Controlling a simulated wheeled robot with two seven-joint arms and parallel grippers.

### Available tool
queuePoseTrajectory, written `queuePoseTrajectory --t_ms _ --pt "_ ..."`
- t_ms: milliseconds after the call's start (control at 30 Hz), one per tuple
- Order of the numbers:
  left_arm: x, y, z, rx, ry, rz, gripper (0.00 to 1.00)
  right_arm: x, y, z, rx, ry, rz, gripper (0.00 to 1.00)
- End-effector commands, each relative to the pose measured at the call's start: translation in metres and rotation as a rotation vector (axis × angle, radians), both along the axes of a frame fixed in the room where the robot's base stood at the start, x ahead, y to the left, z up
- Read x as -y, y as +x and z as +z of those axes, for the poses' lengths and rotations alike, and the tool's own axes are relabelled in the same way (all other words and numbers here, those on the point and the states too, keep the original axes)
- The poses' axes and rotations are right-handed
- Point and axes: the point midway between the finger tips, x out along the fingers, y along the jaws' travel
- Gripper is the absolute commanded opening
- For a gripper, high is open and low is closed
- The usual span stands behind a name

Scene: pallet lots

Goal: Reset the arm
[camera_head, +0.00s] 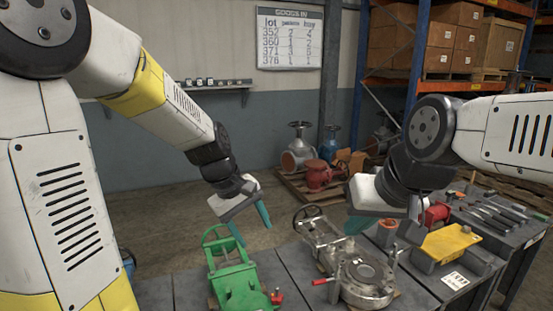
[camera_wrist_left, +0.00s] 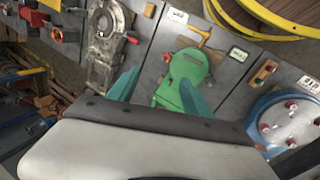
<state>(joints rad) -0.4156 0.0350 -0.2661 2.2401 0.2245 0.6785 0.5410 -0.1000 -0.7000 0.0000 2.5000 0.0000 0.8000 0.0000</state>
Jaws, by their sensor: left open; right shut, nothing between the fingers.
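My left gripper (camera_head: 250,228) is open and empty, hanging above the table near a green valve (camera_head: 237,288). In the left wrist view its two teal fingers (camera_wrist_left: 158,86) are spread apart, and the green valve (camera_wrist_left: 188,66) lies beyond them. My right gripper (camera_head: 360,224) is shut and empty, above the table beside a grey metal valve (camera_head: 365,280). Its fingers are partly hidden by its own body. My left arm comes in from the left and my right arm from the right.
A yellow block (camera_head: 447,243) and a red part (camera_head: 434,215) are on the table at right. A blue round flanged part (camera_wrist_left: 288,124) shows in the left wrist view. Behind are a pallet with valves (camera_head: 318,175), a rack of boxes (camera_head: 440,40) and a lot board (camera_head: 289,39).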

Motion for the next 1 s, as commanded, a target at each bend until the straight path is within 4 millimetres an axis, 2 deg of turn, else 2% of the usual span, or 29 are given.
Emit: queuePoseTrajectory --t_ms 33,200,400,500,633,1000 --pt "-0.009 -0.010 0.018 0.051 -0.003 -0.039 0.58 0.000 0.000 0.000 0.000 0.000 0.000 0.00" --pt "-0.036 -0.048 0.060 0.214 0.046 -0.203 0.58 0.000 0.000 0.000 0.000 0.000 0.000 0.00" --pt "-0.064 -0.095 0.091 0.389 0.174 -0.373 0.58 0.000 0.000 0.000 0.000 0.000 0.000 0.00" --pt "-0.074 -0.113 0.099 0.448 0.242 -0.433 0.58 0.000 0.000 0.000 0.000 0.000 0.000 0.00" --pt "-0.082 -0.128 0.103 0.489 0.305 -0.483 0.58 0.000 0.000 0.000 0.000 0.000 0.000 0.00" --pt "-0.084 -0.133 0.104 0.502 0.331 -0.504 0.58 0.000 0.000 0.000 0.000 0.000 0.000 0.00"
